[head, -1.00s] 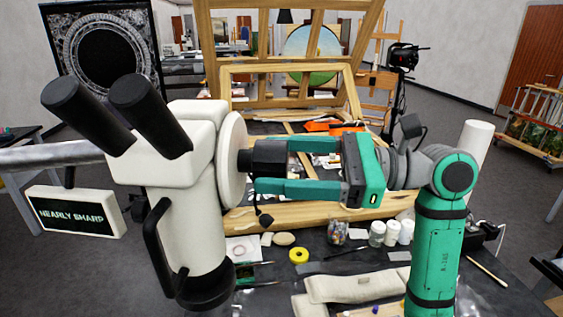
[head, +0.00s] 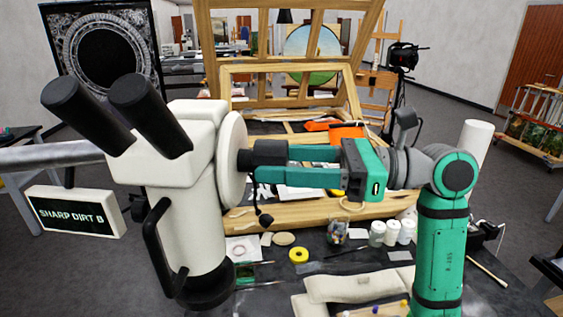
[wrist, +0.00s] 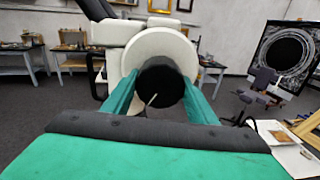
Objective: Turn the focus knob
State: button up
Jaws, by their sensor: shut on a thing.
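A white stereo microscope (head: 187,220) with two black eyepieces stands at the left in the head view. Its black focus knob (head: 246,160) sticks out to the right from a round white disc (head: 233,160). My gripper (head: 268,160) is shut on the knob, with one green finger on each side of it. In the wrist view the knob (wrist: 160,84) lies between the two finger ends and has a thin pale line on its face.
A wooden frame (head: 290,72) stands behind my gripper. Yellow tape (head: 299,255), white jars (head: 392,232) and a padded cream roll (head: 350,287) lie on the dark table below my arm. A thin dark cord hangs near the knob.

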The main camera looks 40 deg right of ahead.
jog(key=o, duration=1.1)
jog(key=shift+c, duration=0.2)
jog(key=v, duration=1.1)
jog(key=shift+r, duration=0.1)
dwell(0.7)
